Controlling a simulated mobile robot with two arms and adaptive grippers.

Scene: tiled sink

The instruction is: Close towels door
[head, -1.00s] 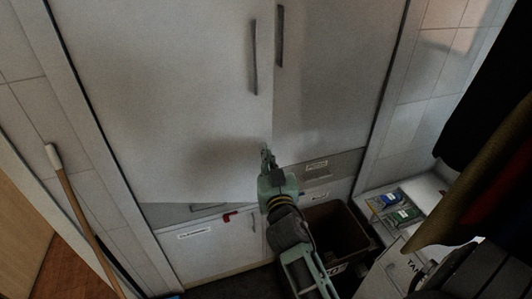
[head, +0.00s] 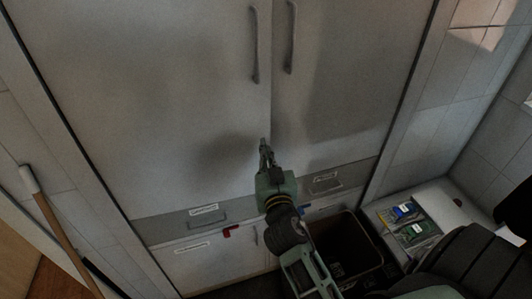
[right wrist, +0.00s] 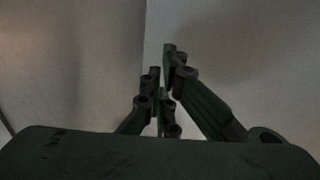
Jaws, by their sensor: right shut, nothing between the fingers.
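Two tall white cabinet doors stand side by side, a left door (head: 150,90) and a right door (head: 345,85), each with a grey upright handle near the middle seam. The left door looks about flush with the right one. No readable towels label shows on either. My right gripper (head: 264,148) is shut and empty, with its tips at the left door's lower right part, close to the seam. The right wrist view shows the fingers (right wrist: 166,85) in front of the pale panels and the seam. Whether they touch the door, I cannot tell. My left gripper is out of view.
Below the doors are labelled grey drawers (head: 205,215) and a white lower cabinet (head: 205,262) with a red item on it. An open brown bin (head: 345,250) stands to its right. A broom handle (head: 55,220) leans at left. A white surface with packets (head: 410,222) is at right.

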